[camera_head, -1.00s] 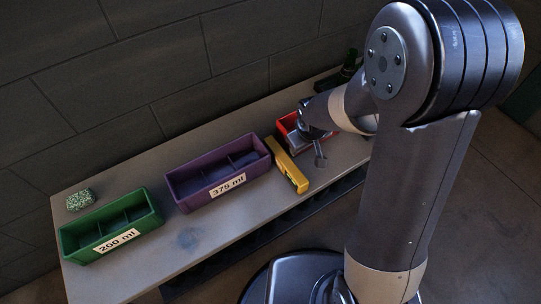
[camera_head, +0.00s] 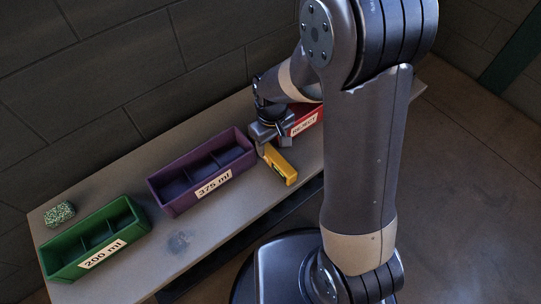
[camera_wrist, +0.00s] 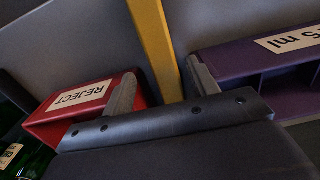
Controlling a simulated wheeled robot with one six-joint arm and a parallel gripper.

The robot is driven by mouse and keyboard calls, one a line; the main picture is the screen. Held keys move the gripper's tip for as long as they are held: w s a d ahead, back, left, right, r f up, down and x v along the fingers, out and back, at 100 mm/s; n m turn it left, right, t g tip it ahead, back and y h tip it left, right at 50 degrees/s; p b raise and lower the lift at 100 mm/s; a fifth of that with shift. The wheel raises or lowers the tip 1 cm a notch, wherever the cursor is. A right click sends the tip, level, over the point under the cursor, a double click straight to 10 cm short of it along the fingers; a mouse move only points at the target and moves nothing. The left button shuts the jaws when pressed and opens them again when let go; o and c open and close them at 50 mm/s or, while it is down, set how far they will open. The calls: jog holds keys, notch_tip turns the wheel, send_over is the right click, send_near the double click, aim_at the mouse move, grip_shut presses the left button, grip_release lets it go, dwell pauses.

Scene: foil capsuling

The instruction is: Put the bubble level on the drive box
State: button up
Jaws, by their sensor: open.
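The yellow bubble level (camera_head: 281,168) lies on the bench between the purple bin and the red bin. My gripper (camera_head: 273,146) is over the level's far end, with its fingers pointing down. In the wrist view the level (camera_wrist: 152,38) runs between my two spread fingers, with a gap visible on each side. The jaws are open and hold nothing. My gripper hides the level's far end. I cannot make out a drive box in either view.
The purple 375 ml bin (camera_head: 172,206) is close on the left and the red REJECT bin (camera_head: 317,118) close on the right. Dark green bottles (camera_wrist: 12,130) show beyond the red bin.

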aim_at(271, 151)
notch_tip(271, 151, down, 4)
jog(key=shift+s+a+f+b, duration=0.15)
jog(key=shift+f+b, duration=0.1)
jog(key=shift+b, duration=0.3)
jog(key=shift+c, duration=0.2)
grip_shut()
